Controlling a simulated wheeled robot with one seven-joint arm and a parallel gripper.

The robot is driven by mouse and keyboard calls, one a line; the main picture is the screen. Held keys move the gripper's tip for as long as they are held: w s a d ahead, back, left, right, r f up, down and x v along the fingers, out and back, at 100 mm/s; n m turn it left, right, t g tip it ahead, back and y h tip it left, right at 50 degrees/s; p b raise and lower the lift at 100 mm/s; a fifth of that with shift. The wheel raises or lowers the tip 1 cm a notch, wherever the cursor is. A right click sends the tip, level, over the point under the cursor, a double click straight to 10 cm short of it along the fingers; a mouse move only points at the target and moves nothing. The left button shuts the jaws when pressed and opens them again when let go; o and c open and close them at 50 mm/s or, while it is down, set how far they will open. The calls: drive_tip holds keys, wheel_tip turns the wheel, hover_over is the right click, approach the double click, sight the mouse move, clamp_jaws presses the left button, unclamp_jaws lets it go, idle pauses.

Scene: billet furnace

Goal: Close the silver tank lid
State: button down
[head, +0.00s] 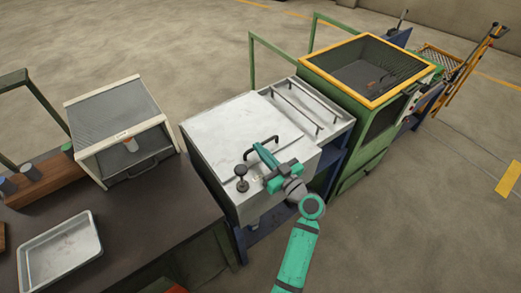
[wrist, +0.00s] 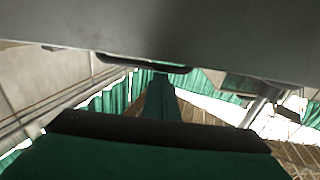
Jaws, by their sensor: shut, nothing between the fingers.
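The silver tank (head: 285,170) stands in the middle of the head view. Its broad pale lid (head: 225,122) looks flat on top; I cannot tell whether it is fully down. A black bar handle (head: 262,145) is at the lid's front edge, with a black knob (head: 241,178) left of it. My gripper (head: 260,150) is shut and empty, its tip close by the handle; contact cannot be told. In the wrist view, the green fingers (wrist: 160,95) point toward a dark handle (wrist: 145,65) under a large grey surface (wrist: 190,30).
A table (head: 130,220) on the left holds a steel tray (head: 60,255) and a white-framed box (head: 120,110). A yellow-rimmed green cabinet (head: 345,145) stands just right of the tank. A rack with rods (head: 300,105) lies on the tank's back right. Open floor is at the right.

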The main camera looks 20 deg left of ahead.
drive_tip(key=v, duration=0.9)
drive_tip(key=shift+a+f, duration=0.1)
drive_tip(key=shift+f, duration=0.25)
drive_tip(key=shift+s+f, duration=0.1)
drive_tip(key=shift+s, duration=0.05)
drive_tip(key=shift+d, duration=0.2)
